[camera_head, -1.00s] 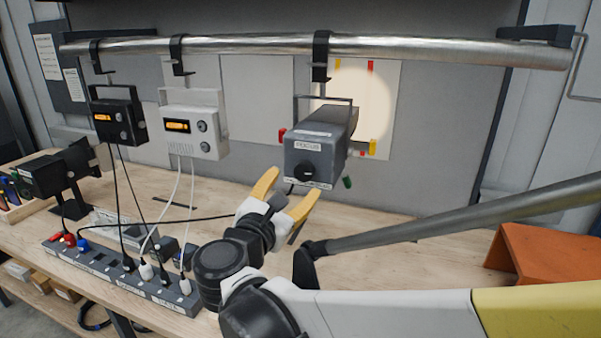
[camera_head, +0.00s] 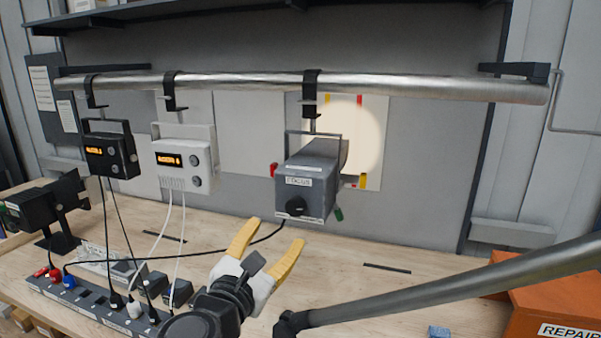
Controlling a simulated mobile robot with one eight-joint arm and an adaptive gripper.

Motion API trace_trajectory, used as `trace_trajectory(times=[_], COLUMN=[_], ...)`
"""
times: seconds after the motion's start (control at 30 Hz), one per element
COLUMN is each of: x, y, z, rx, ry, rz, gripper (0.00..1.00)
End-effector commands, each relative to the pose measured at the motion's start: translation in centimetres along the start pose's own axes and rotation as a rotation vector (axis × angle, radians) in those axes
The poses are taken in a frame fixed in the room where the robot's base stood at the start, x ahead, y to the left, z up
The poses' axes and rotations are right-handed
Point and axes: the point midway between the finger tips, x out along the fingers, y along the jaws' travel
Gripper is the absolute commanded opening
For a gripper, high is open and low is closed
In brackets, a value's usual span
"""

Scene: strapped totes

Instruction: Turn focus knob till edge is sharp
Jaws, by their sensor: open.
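The grey spotlight box (camera_head: 305,180) labelled FOCUS hangs from the metal rail. Its black focus knob (camera_head: 296,206) is on the front face, low on the box. A round pale light spot (camera_head: 352,135) falls on the wall panel behind it, with small red and yellow marks around it; part of the spot is behind the box. How sharp its edge is I cannot tell for sure. My gripper (camera_head: 268,244) is open and empty, with yellow fingers pointing up, below and a little left of the knob and apart from it.
A black unit (camera_head: 110,155) and a white unit (camera_head: 186,160) with lit displays hang left on the rail (camera_head: 240,83). A power strip (camera_head: 85,305) with several cables lies at lower left. An orange REPAIR box (camera_head: 560,315) stands at right. The bench middle is mostly clear.

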Motion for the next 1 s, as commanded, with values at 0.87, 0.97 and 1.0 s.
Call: trace_trajectory(times=[0.87, 0.97, 1.0], x=[10.3, 11.2, 11.4], y=[-0.3, -0.2, -0.2], z=[0.2, 0.2, 0.2], rx=[-0.260, -0.260, -0.260], ry=[0.013, 0.013, 0.013], rz=[0.072, 0.074, 0.074], gripper=[0.63, 0.63, 0.63])
